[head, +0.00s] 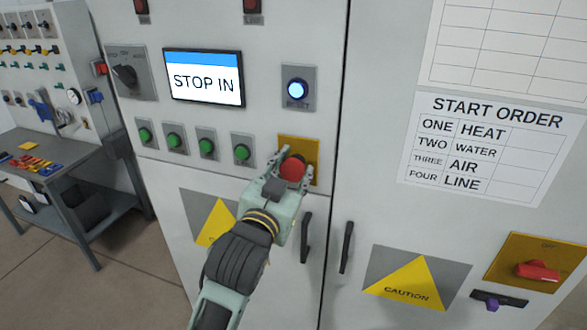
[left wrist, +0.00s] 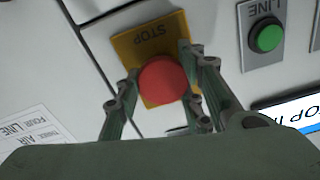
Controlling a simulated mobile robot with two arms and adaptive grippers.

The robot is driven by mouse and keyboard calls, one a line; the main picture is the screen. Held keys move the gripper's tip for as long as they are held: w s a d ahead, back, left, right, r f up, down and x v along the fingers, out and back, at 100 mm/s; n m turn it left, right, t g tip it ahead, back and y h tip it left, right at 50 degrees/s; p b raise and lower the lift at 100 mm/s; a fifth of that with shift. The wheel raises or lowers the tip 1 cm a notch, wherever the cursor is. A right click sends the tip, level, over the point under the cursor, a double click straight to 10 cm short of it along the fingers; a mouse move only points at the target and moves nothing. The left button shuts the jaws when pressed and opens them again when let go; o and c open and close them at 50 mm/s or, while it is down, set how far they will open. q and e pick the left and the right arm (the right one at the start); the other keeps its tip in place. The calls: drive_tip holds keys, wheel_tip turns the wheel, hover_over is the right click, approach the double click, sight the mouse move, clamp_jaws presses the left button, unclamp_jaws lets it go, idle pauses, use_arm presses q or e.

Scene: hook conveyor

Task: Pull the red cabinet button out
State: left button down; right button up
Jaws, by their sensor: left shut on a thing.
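The red cabinet button (head: 292,169) is a round mushroom head on a yellow plate (head: 313,150) on the cabinet front. It also shows in the left wrist view as a red disc (left wrist: 164,82), with the word STOP on its yellow plate (left wrist: 140,44). My left gripper (head: 291,168) is at the button, its fingers on both sides of the red head and shut on it. The left wrist view shows the fingers (left wrist: 158,86) around the head. The screen (head: 204,78) reads STOP IN. My right gripper is not in view.
A lit blue RESET button (head: 297,88) sits above the yellow plate, and several green buttons (head: 242,152) are in a row to its left. Black door handles (head: 346,247) stick out below. A red rotary handle (head: 538,271) is at lower right. A grey workbench (head: 70,170) stands at left.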

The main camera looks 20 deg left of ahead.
use_arm(q)
drive_tip(key=shift+s+d, duration=0.1)
drive_tip(key=shift+s, duration=0.3)
drive_tip(key=shift+f, duration=0.1)
drive_tip(key=c, duration=1.5)
unclamp_jaws()
drive_tip(key=o, duration=0.3)
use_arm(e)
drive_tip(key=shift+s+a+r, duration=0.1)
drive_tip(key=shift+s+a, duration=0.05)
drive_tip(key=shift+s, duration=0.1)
